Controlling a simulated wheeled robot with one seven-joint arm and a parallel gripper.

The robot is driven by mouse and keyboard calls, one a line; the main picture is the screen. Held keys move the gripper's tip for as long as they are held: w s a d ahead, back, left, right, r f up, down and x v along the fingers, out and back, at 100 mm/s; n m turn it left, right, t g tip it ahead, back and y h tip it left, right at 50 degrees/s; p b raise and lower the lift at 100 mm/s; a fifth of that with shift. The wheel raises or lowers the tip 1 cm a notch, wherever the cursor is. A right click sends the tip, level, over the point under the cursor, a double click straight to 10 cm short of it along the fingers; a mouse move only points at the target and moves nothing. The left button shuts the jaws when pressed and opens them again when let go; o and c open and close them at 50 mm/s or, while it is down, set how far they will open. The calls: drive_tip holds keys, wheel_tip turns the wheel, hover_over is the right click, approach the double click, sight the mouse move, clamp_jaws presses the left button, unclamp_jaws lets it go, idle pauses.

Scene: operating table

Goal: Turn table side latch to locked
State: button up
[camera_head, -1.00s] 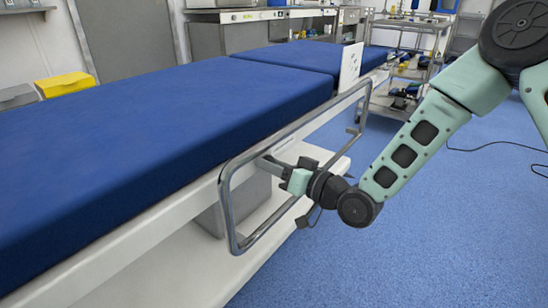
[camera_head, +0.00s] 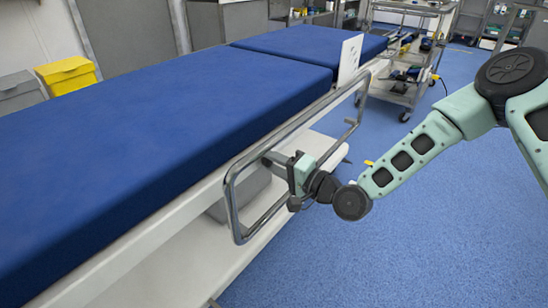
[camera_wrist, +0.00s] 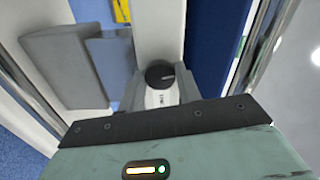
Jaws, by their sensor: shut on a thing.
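The table's side latch (camera_wrist: 160,75) shows in the wrist view as a round black knob with a light mark, above a white body. It sits between the grey fingers of my gripper (camera_wrist: 161,88), which is shut on it. In the head view my gripper (camera_head: 274,160) reaches through the metal side rail (camera_head: 233,208) to the table's white side, and hides the latch there. The operating table (camera_head: 165,205) has a blue padded top. I cannot read the latch's locked or unlocked position.
A white card (camera_head: 350,56) stands at the table's edge. A wheeled cart (camera_head: 410,92) is at the back, and yellow and grey bins (camera_head: 66,75) are at far left. Blue floor is clear at right.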

drive_tip(key=shift+m+p, duration=0.35)
drive_tip(key=shift+m, duration=0.75)
drive_tip(key=o, duration=1)
drive_tip(key=shift+c, duration=0.2)
drive_tip(key=p+v, duration=0.2)
drive_tip(key=v, duration=1.5)
drive_tip(key=shift+s+d, duration=0.2)
